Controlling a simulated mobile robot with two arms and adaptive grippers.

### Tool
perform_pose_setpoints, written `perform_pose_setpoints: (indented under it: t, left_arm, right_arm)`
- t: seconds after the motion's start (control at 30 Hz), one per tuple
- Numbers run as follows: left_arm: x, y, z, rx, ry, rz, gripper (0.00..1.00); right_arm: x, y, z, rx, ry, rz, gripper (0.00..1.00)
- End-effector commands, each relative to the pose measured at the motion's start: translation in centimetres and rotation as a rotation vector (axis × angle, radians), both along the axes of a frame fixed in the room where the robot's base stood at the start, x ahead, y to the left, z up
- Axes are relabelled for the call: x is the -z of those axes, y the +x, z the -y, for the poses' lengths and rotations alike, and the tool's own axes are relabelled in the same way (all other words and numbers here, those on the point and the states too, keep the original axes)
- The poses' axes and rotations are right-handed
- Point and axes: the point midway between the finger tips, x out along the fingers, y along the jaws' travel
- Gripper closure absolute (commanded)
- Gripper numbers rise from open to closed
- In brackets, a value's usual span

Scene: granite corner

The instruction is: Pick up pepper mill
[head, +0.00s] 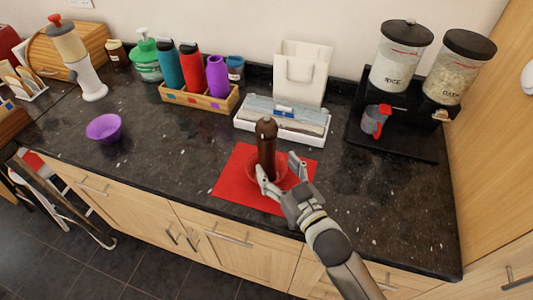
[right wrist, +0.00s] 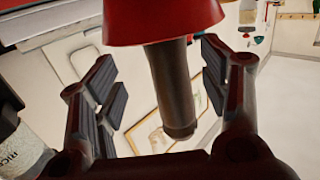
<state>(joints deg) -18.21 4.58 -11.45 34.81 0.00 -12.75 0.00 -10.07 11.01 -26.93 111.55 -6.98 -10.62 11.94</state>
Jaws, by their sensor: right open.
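The pepper mill (head: 266,150) is tall and dark brown with a rounded top. It stands upright in a red bowl (head: 252,170) on a red mat (head: 228,180) at the front of the counter. My right gripper (head: 279,167) is open, low at the mill's near right side, its fingers by the bowl. In the right wrist view, which looks upside down, the mill (right wrist: 172,85) hangs from the red bowl (right wrist: 160,22) between the open fingers of the gripper (right wrist: 157,88). A gap shows on each side. My left gripper is not in view.
A white tray (head: 262,131) of packets lies behind the mat. A wooden holder (head: 198,103) with bottles stands at the back. A purple bowl (head: 104,128) sits at left; dispensers (head: 402,60) stand at back right. The counter right of the mat is clear.

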Motion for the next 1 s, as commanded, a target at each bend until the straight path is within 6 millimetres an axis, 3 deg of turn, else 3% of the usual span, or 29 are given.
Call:
perform_pose_setpoints:
  t: [0.3, 0.73, 1.0]
  left_arm:
    - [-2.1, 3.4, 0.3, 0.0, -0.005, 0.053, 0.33]
    - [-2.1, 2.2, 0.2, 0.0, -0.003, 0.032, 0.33]
    - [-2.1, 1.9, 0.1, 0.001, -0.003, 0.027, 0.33]
  right_arm:
    - [-0.4, 3.0, -2.4, 0.0, 0.001, 0.0, 0.32]
    - [-0.1, 4.1, -2.9, -0.001, 0.001, 0.0, 0.32]
    - [-0.1, 4.1, -2.9, -0.001, 0.001, 0.0, 0.66]
